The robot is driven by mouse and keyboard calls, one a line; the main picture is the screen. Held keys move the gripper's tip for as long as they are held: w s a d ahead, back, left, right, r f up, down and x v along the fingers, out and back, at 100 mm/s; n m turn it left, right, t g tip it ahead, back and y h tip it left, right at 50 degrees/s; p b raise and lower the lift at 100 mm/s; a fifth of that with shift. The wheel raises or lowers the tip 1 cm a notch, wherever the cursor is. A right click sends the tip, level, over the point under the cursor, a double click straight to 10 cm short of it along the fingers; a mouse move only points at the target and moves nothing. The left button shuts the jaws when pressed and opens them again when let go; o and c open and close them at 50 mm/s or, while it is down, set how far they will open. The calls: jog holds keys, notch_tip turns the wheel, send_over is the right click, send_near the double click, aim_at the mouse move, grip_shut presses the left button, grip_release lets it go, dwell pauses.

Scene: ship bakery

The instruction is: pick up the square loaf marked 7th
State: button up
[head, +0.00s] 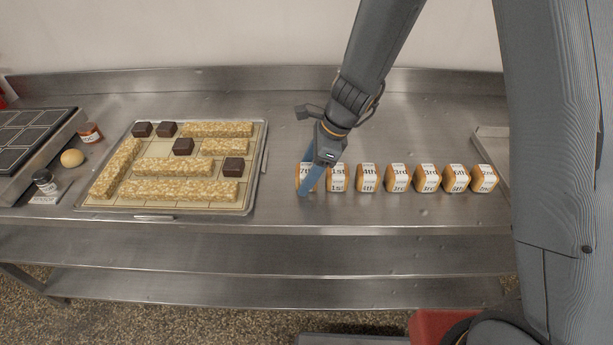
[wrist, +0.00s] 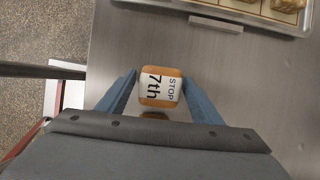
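The square loaf marked 7th (head: 299,178) is at the left end of a row of loaves on the steel counter, partly hidden by my gripper in the head view. In the wrist view the 7th loaf (wrist: 160,87) shows its white label reading "STOP 7th", between my two blue fingers. My gripper (head: 308,186) is pointed down at this loaf. In the wrist view my gripper (wrist: 160,85) is open, with a finger on each side of the loaf and small gaps visible.
Right of it stand several labelled loaves, the nearest marked 1st (head: 337,178). A tray (head: 261,160) with oat bars and dark cubes lies to the left. The counter's front edge (head: 400,226) is close. Bare counter lies between tray and loaves.

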jog(key=c, duration=0.9)
jog(key=shift+r, duration=0.1)
